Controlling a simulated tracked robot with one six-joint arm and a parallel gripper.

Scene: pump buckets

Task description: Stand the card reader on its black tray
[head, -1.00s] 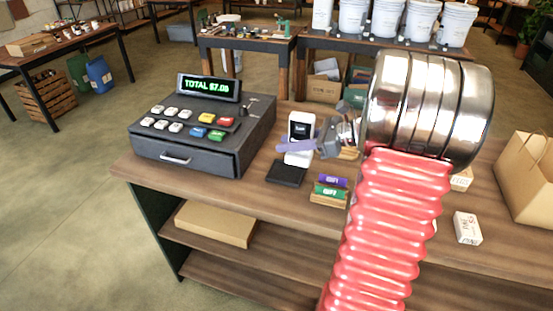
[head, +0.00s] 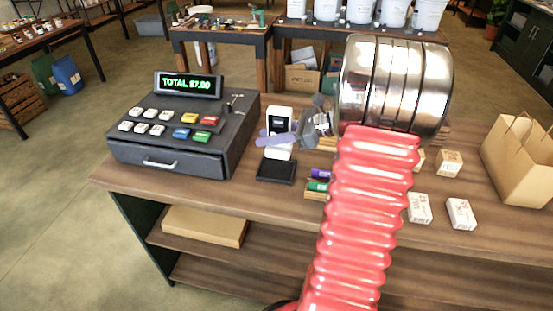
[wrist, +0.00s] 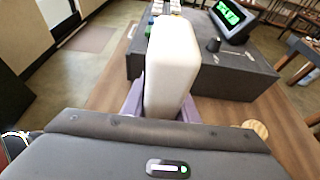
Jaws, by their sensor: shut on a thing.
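The white card reader (head: 280,113) with a dark screen is upright in the head view. My gripper (head: 278,140), with pale purple fingers, is shut around its middle. The black tray (head: 276,171) lies flat on the counter, just below and in front of the reader's lower end. I cannot tell whether the reader's base touches the tray. In the wrist view the reader's plain white side (wrist: 172,65) fills the middle, between the purple fingers of my gripper (wrist: 165,108). The tray is hidden there.
The dark cash register (head: 185,135) stands close left of the reader. Marker blocks in a small wooden holder (head: 317,188) are just right of the tray. Small white boxes (head: 461,213) and a paper bag (head: 520,160) are farther right. The counter's front strip (head: 225,192) is clear.

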